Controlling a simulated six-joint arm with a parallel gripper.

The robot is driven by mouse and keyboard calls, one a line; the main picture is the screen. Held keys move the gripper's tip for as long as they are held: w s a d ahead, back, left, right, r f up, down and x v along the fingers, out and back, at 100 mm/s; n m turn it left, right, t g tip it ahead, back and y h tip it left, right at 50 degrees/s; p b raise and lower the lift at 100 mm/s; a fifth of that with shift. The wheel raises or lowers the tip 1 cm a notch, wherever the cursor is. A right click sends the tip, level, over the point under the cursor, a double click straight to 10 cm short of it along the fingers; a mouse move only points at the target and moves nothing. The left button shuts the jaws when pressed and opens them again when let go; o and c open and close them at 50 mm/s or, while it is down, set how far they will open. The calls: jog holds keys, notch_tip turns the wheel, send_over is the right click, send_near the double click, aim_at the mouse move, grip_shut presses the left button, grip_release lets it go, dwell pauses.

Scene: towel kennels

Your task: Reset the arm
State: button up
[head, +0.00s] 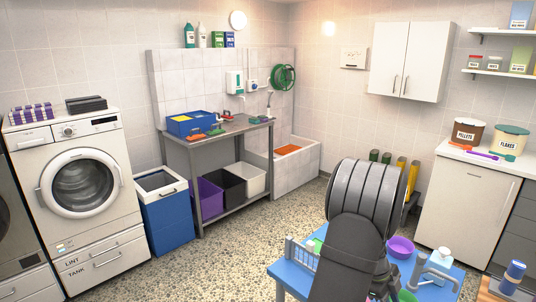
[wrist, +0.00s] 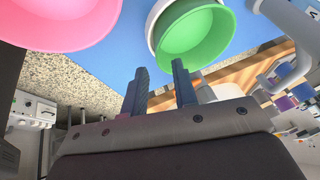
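My gripper (wrist: 160,75) is open, with its two dark fingers apart and nothing visible between them. It is above the blue table (wrist: 120,45), with a green bowl (wrist: 192,38) just beyond the fingertips and a pink bowl (wrist: 60,22) to the left in the wrist view. I cannot tell the exact gap to the green bowl. In the head view my large dark arm stands over the blue table (head: 290,278) and hides the gripper. There the green bowl (head: 407,297) is cut by the bottom edge.
A purple bowl (head: 400,246), a white bottle (head: 441,257) and a grey curved fixture (head: 431,276) are on the blue table, right of my arm. A blue jar (head: 514,271) stands at the lower right. The speckled floor (head: 235,255) is clear left of the table.

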jog(key=v, duration=0.9)
jog(key=x, duration=1.2)
jog(key=shift+f, duration=0.1)
notch_tip(320, 180, up, 11)
jog(key=w+d+r+n+t, duration=0.35)
jog(key=w+r+n, duration=0.45)
jog(key=w+r, duration=0.8)
notch_tip(320, 180, down, 21)
jog(key=shift+s+d, duration=0.2)
jog(key=shift+d, duration=0.1)
